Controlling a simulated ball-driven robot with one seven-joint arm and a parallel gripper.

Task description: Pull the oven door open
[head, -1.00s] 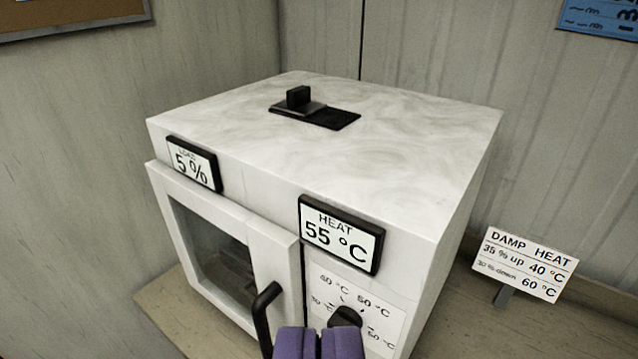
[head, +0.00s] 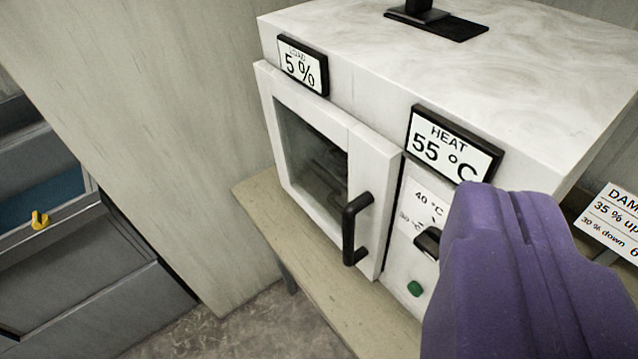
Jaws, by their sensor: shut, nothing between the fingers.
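The white oven (head: 540,70) stands on a bench. Its door (head: 372,165) has a dark glass window (head: 312,158) and looks shut against the front. The black bar handle (head: 350,228) stands upright near the door's right edge. My purple gripper (head: 497,192) is shut and empty. In the picture it is right of the handle, apart from it, and covers part of the control panel and heat display. Its distance from the oven front is hard to tell.
A dark knob (head: 428,242) and green button (head: 414,288) are right of the door. The load display (head: 302,65) reads 5 %, the heat display (head: 452,146) 55 °C. A sign (head: 612,222) stands at right. A grey unit with a yellow knob (head: 39,220) is at left.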

